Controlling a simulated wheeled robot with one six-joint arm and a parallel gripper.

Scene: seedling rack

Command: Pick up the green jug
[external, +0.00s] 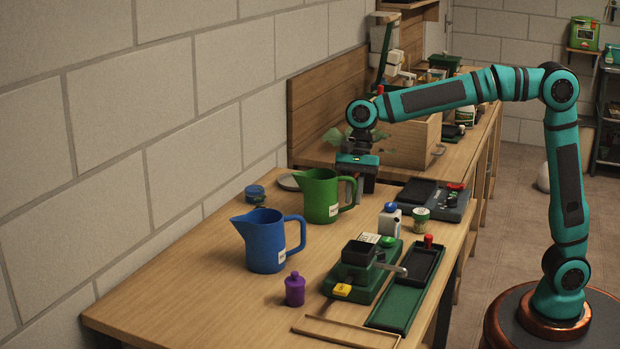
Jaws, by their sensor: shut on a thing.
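The green jug (318,197) stands upright on the wooden bench in the external view, with a pale label on its side. Its spout points left and its handle points right. My gripper (356,190) points down at the jug's right side and is shut on the handle. The fingers partly hide the handle. The jug's base appears to be on the bench top; I cannot see any gap under it.
A blue jug (266,243) stands in front and left of the green one. A wooden box (408,146) is behind. The bench's front left is clear.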

